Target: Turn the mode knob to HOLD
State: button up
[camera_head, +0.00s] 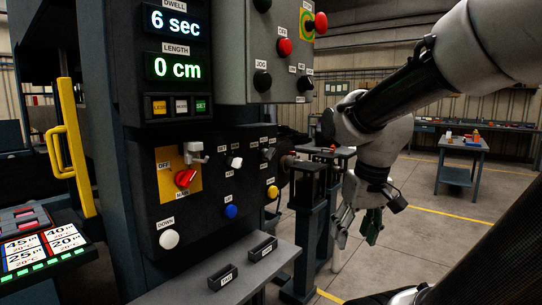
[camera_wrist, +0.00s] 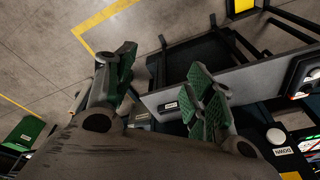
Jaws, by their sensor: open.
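Several knobs show on the press panels in the head view; I cannot read a HOLD or mode label. On the grey upper box are a black knob (camera_head: 262,81) near a JOG label and another black knob (camera_head: 305,83) with small labels. The dark lower panel (camera_head: 216,205) has a small light knob (camera_head: 235,162) and a dark knob (camera_head: 268,153), both with tiny labels. My gripper (camera_head: 357,224) hangs right of the panels, pointing down, open and empty, apart from every knob. In the wrist view its fingers (camera_wrist: 165,85) are spread with nothing between them.
The lower panel also carries a red rotary switch (camera_head: 185,178), a white DOWN button (camera_head: 168,239), a blue button (camera_head: 231,211) and a yellow one (camera_head: 272,191). A grey ledge (camera_head: 205,285) with small black trays juts out below. A yellow handle (camera_head: 68,145) stands left.

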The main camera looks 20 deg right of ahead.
jog(key=w+f+m+y, duration=0.1)
jog(key=w+f+m, duration=0.1)
jog(key=w+a+f+m+y, duration=0.1)
jog(key=m+y, duration=0.1)
jog(key=shift+w+f+m+g, duration=0.3)
jog(key=shift+w+f+g, duration=0.05)
jog(key=shift+f+g, duration=0.05)
jog(key=m+t+y, duration=0.5)
jog(key=m+t, duration=0.9)
jog(key=m, duration=0.1)
send_near(272, 154)
jog(key=x, duration=1)
jog(key=shift+w, duration=0.2)
jog(key=c, duration=1)
